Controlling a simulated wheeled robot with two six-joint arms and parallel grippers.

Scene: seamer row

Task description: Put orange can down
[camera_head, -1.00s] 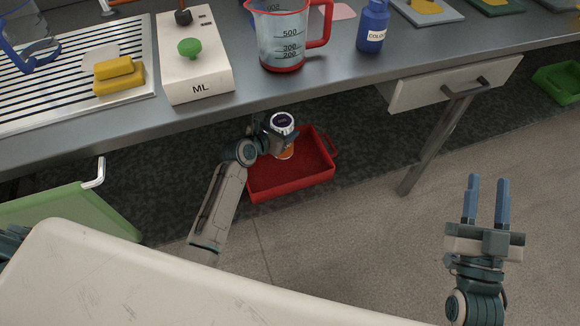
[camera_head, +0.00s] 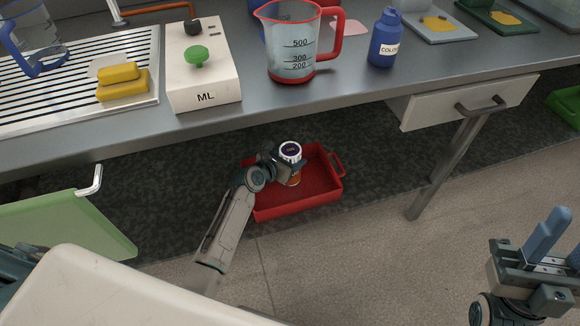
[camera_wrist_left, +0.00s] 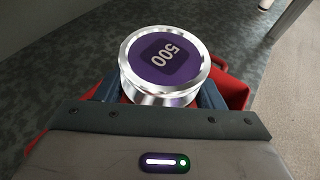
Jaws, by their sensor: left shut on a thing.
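The orange can (camera_head: 293,181) has a silver rim and a dark purple top. The left gripper is shut on the can. In the left wrist view the can's top (camera_wrist_left: 165,58) carries a "500" label, and the fingers flank it. The can is over or inside the red tray (camera_head: 300,207) on the floor; I cannot tell whether its base touches the tray bottom. My right gripper (camera_head: 560,238) is open and empty at the far right.
The steel counter (camera_head: 330,98) runs above and behind the tray, with a measuring jug (camera_head: 295,50), a blue bottle (camera_head: 385,40) and a white ML device (camera_head: 204,75) on it. A drawer (camera_head: 440,105) and table leg (camera_head: 440,170) stand right of the tray. Floor in front is clear.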

